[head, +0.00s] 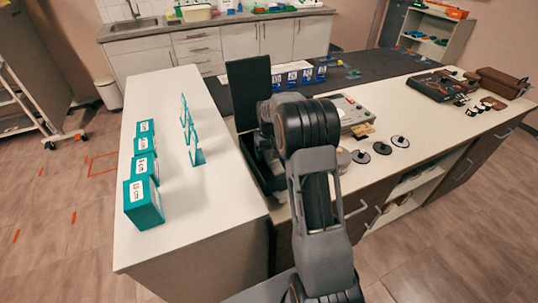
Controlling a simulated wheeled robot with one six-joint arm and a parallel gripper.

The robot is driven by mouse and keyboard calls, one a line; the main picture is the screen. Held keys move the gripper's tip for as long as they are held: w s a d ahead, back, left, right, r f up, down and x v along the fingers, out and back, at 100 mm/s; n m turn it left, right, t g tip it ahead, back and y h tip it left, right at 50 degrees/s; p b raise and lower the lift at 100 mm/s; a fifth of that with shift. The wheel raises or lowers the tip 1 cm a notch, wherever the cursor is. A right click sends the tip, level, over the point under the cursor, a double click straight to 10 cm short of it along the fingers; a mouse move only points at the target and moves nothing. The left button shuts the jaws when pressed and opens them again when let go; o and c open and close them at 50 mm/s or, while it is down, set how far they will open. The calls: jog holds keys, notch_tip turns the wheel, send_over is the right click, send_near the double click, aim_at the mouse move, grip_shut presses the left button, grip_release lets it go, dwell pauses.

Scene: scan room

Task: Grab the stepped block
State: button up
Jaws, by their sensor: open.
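A small gold-tan block (362,131) with an uneven, step-like outline lies on the white counter, just in front of a grey instrument box. It may be the stepped block, but it is too small to be sure of its steps. My arm rises from the bottom middle and bends left of this block. My gripper does not show; it is hidden behind my own arm links or out of the picture.
An open black case (249,85) stands left of my arm. Labelled teal blocks (144,204) and thin teal frames (191,135) stand on the left counter (205,205).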

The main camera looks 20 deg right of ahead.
jog(key=shift+c, duration=0.4)
jog(key=c, duration=1.2)
jog(key=shift+r, duration=0.1)
